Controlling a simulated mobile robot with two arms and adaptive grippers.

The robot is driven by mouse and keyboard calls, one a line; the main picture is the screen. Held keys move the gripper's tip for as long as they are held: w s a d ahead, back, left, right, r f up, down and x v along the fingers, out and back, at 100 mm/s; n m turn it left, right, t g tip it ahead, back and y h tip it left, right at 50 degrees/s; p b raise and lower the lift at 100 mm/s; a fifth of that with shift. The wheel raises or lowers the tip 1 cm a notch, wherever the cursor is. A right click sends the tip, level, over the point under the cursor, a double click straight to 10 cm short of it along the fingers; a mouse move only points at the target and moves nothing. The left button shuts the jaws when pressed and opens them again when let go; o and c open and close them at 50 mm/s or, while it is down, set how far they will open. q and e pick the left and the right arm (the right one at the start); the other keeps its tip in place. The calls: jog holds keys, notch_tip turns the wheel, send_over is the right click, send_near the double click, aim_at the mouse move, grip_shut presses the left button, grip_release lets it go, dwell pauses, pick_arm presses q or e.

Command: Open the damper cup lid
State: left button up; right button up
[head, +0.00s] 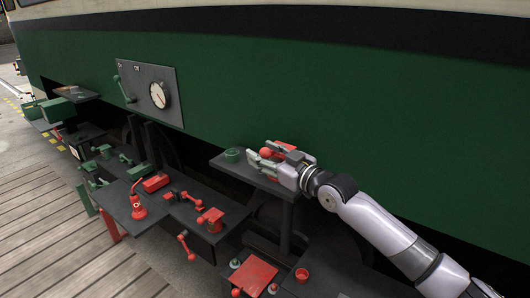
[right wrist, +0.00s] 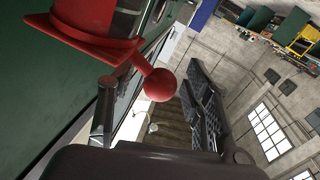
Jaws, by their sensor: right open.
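A red part with a ball-ended lever (head: 266,153) stands on a dark shelf (head: 228,169) beside the green tram side. I take it for the damper cup lid, but the gripper partly hides it. In the right wrist view its red body (right wrist: 85,22) fills the top left, and its lever ends in a red ball (right wrist: 160,85). My right gripper (head: 262,154) is open, its fingers to either side of the ball. I cannot tell whether they touch it. The lid looks closed, though this is hard to see. My left gripper is not in view.
A small green cup (head: 233,155) stands on the shelf, left of my gripper. A gauge panel (head: 148,92) is on the tram side. Lower dark benches hold several red and green fittings, including a red flap (head: 253,276). The wooden floor (head: 45,215) at left is clear.

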jog(key=shift+c, duration=0.2)
grip_shut()
dwell(0.3)
dwell(0.3)
